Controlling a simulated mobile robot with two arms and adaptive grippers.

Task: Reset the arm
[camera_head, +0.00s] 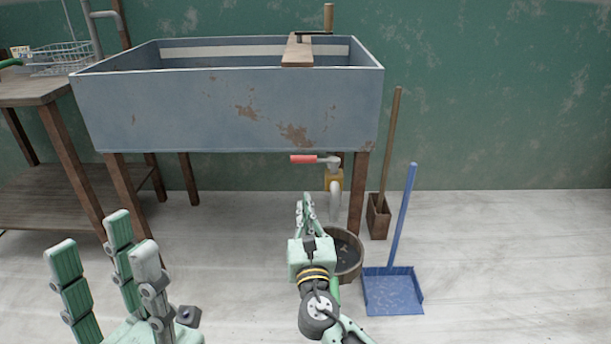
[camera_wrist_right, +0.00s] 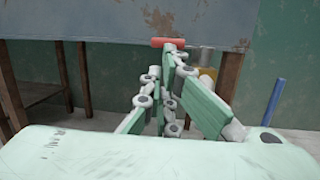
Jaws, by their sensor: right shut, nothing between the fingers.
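My right gripper (camera_head: 305,203) is shut and empty, reaching out below the trough, left of the tap and in front of it. In the right wrist view my right gripper (camera_wrist_right: 172,52) shows its fingers together, with the red tap handle (camera_wrist_right: 170,42) just beyond the tips in the picture. In the head view the red handle (camera_head: 303,159) points left from the tap (camera_head: 335,187), above my fingertips and apart from them. My left gripper (camera_head: 102,245) is at the lower left, fingers spread, open and empty.
A rusty blue trough (camera_head: 220,110) on wooden legs spans the back. A bucket (camera_head: 346,262) stands under the tap, partly hidden by my right gripper. A blue dustpan (camera_head: 393,292) and a wooden-handled tool (camera_head: 390,150) stand right. A wooden table (camera_head: 35,90) is left.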

